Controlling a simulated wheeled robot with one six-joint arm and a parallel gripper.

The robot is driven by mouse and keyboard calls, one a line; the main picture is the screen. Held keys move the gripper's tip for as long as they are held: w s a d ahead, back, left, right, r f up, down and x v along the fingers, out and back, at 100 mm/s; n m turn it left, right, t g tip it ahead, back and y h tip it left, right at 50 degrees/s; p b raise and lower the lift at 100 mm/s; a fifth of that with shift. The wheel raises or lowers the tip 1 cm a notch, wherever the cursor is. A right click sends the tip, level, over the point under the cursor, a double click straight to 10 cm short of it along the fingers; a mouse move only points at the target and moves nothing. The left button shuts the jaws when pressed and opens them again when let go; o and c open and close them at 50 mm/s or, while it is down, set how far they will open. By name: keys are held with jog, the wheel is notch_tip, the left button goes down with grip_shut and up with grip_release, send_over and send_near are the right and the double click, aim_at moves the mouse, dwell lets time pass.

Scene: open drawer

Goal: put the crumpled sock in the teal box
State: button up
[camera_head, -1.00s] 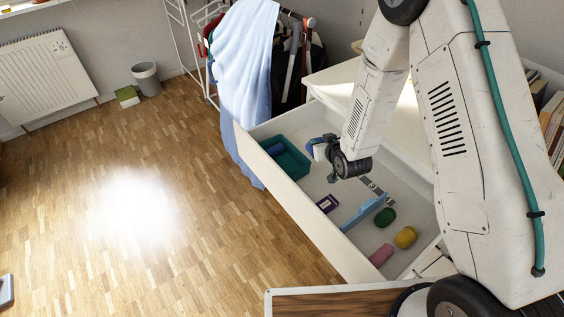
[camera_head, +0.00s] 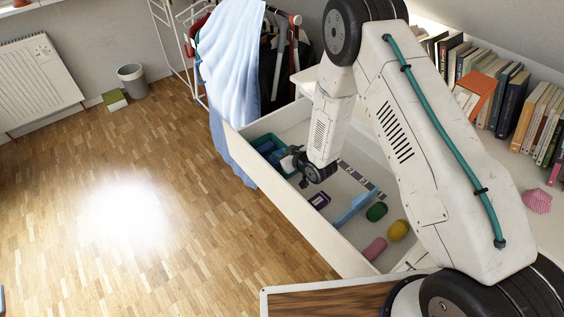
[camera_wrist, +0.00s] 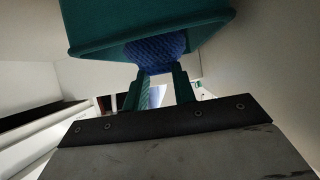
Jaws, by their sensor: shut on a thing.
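The teal box (camera_head: 259,141) stands in the left far corner of the open drawer, with a blue item (camera_head: 266,147) inside it. My gripper (camera_head: 293,161) is at the near right side of the box. It is shut on a blue knitted bundle, the crumpled sock (camera_wrist: 155,52), seen at the fingertips in the wrist view. The sock overlaps the teal box's edge in that view. My gripper partly hides the box and the sock in the head view, so I cannot tell whether the sock is inside the rim.
Books (camera_head: 500,90) and a pink bundle (camera_head: 537,200) are on the right.

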jog(key=shift+f, duration=1.95)
jog(key=o, duration=1)
jog(key=shift+f, duration=0.15)
